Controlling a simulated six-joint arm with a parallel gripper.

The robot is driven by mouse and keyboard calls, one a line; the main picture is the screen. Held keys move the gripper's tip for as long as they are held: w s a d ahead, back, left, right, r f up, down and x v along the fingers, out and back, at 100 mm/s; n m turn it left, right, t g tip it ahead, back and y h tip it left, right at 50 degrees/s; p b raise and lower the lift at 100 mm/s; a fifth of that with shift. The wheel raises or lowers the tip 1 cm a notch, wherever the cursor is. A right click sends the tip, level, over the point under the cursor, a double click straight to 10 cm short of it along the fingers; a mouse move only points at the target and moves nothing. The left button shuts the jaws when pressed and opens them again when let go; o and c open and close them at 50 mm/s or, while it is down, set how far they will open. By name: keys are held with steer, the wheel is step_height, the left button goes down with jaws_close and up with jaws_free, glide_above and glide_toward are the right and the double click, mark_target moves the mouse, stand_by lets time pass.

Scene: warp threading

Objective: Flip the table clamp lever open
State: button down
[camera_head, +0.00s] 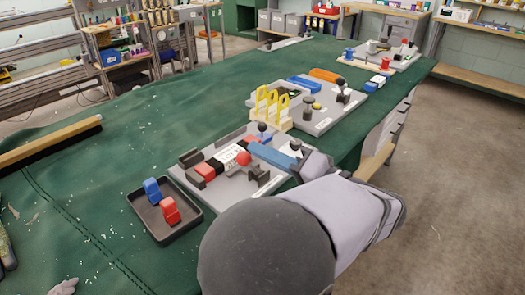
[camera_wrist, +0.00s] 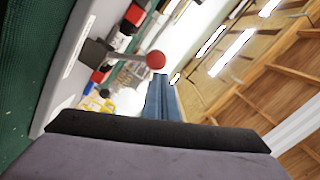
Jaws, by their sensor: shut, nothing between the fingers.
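The clamp lever ends in a red ball knob (camera_head: 243,158), which stands over the grey fixture board (camera_head: 222,194). In the wrist view the red ball (camera_wrist: 156,60) sits on a thin rod running from a dark bracket (camera_wrist: 96,53). The dark clamp bracket (camera_head: 259,176) also shows in the head view. My gripper (camera_head: 252,148) has its long blue fingers together, with nothing between them. Its tips are close to the red ball in the head view; I cannot tell whether they touch. The blue fingers also show in the wrist view (camera_wrist: 160,80), just below the ball.
Red, black and white blocks (camera_head: 205,171) lie in a row on the board. A dark tray (camera_head: 186,229) holds a blue and a red piece. Yellow hooks (camera_head: 270,104) and another board (camera_head: 322,125) stand behind.

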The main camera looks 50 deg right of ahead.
steer(key=s, duration=0.7)
steer(key=shift+d, duration=0.15)
steer(key=shift+r, duration=0.15)
